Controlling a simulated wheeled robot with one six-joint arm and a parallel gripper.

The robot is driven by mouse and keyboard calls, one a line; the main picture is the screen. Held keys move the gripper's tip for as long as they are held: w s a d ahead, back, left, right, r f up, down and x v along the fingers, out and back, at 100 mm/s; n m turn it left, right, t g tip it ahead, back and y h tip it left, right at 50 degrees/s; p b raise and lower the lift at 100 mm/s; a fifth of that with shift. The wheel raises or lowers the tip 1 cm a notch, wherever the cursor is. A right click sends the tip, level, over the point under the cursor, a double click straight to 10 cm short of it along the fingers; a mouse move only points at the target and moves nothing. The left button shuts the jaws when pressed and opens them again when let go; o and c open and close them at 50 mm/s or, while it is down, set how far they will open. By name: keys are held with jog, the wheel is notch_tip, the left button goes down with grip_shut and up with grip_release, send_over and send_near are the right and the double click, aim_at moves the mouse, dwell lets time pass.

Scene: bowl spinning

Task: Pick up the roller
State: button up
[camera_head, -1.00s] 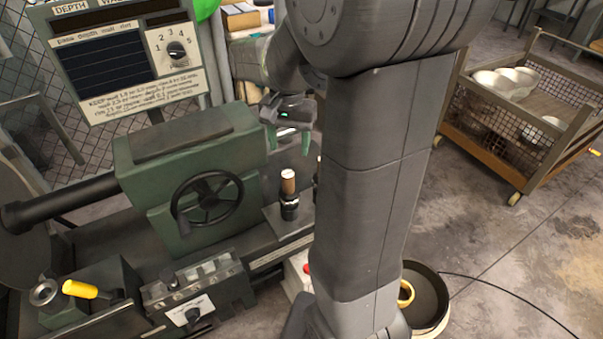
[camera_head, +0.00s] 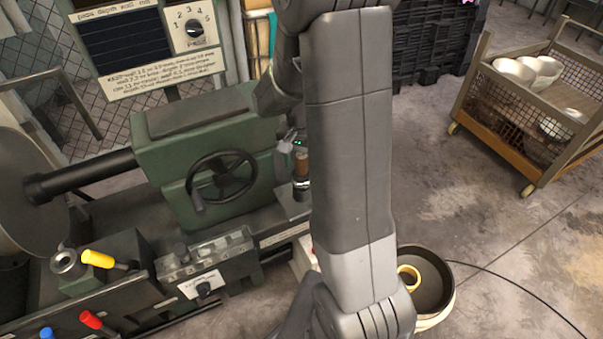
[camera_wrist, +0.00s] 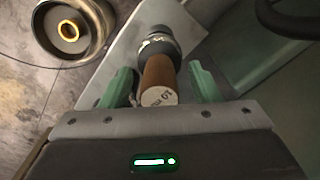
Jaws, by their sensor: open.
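The roller (camera_wrist: 158,78) has a brown cylindrical body with a pale, marked end facing the wrist camera and a dark metal part at its far end. It stands on the metal plate beside the green machine; in the head view the roller (camera_head: 302,164) is partly hidden by my arm. My gripper (camera_wrist: 161,84) is open, with one green finger on each side of the brown body and visible gaps between. In the head view my gripper (camera_head: 290,150) is at the roller's upper part, mostly hidden.
The green machine with a handwheel (camera_head: 222,182) stands close on the left. A round pan (camera_head: 438,272) with a yellow ring inside (camera_head: 409,278) is on the floor at the right. A mesh cart (camera_head: 520,128) holding pale bowls stands farther right, with open floor between.

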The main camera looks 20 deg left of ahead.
jog(key=shift+f, duration=0.35)
grip_shut()
jog(key=shift+r, duration=0.15)
notch_tip(320, 180, up, 10)
jog(key=shift+f, duration=0.15)
jog(key=shift+r+p, duration=1.65)
jog(key=shift+r, duration=0.65)
